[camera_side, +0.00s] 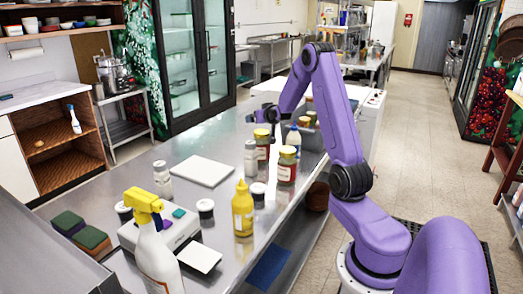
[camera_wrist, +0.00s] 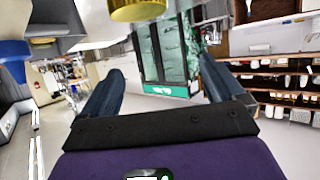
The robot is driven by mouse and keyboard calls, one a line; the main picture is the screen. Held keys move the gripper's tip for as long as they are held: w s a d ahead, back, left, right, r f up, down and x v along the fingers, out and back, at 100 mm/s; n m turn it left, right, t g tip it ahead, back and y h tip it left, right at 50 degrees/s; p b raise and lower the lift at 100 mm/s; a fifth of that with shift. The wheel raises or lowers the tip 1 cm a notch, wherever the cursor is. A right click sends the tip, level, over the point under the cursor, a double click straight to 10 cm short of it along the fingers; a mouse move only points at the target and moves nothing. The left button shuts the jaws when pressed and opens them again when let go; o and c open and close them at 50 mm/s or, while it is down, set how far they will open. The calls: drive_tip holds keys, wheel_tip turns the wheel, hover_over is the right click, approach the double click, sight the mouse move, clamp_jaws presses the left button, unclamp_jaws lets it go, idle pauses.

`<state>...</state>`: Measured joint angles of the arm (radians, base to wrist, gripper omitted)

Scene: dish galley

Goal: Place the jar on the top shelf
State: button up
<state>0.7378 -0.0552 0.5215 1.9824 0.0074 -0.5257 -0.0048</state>
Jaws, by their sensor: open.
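Several jars with yellow lids stand on the steel counter in the side view. One is a jar with red contents (camera_side: 287,167); another jar (camera_side: 262,147) stands just behind it, under my gripper (camera_side: 256,116). I cannot tell which jar the task means. My gripper is open and empty, level with or just above the jar lids. In the wrist view, its two fingers (camera_wrist: 160,72) are spread with nothing between them, and a yellow lid (camera_wrist: 138,9) shows at the top edge. A wooden wall shelf (camera_side: 60,33) holding bowls is at the upper left.
A yellow mustard bottle (camera_side: 243,210), a spray bottle (camera_side: 155,250), a kitchen scale (camera_side: 155,230) and shakers crowd the near counter. A white board (camera_side: 203,171) lies flat behind them. A low wooden cabinet (camera_side: 68,175) stands left. Bare counter lies around the board.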

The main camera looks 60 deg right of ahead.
sight(263, 133)
drive_tip(key=shift+s+d+f, duration=0.15)
drive_tip(key=shift+s+d, duration=0.1)
drive_tip(key=shift+d, duration=0.25)
drive_tip(key=shift+s+d+f, duration=0.1)
drive_tip(key=shift+f, duration=0.25)
wheel_tip(263, 133, down, 5)
drive_tip(key=shift+f, duration=0.1)
drive_tip(key=x, duration=0.4)
drive_tip(key=shift+f, duration=0.4)
drive_tip(key=shift+w+d+f, duration=0.2)
drive_tip(key=shift+w+d, duration=0.15)
clamp_jaws()
drive_tip(key=shift+r+h, duration=0.1)
drive_tip(key=shift+h, duration=0.2)
